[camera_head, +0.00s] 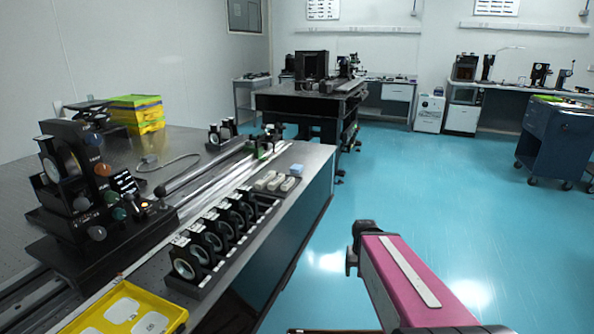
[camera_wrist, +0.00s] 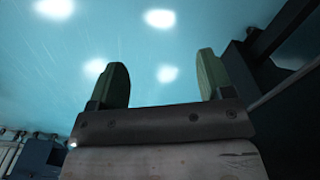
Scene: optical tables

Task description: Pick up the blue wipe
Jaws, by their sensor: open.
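In the head view, a small light-blue block-like item (camera_head: 296,170), which looks like the blue wipe, lies on the optical table (camera_head: 306,152) near its right edge. It sits just behind several pale small boxes. My pink arm reaches in at the lower right, over the floor and apart from the table. My gripper (camera_wrist: 160,82) shows in the wrist view with its two green fingers wide apart and nothing between them. The wipe is not seen in the wrist view, which faces the blue floor.
A row of black-mounted lenses (camera_head: 222,232) lines the table's near right edge. A yellow tray (camera_head: 72,322) is at the front. A large black optical assembly (camera_head: 75,190) stands at left, with rails running back. A blue cart (camera_head: 556,138) stands far right. The floor between is clear.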

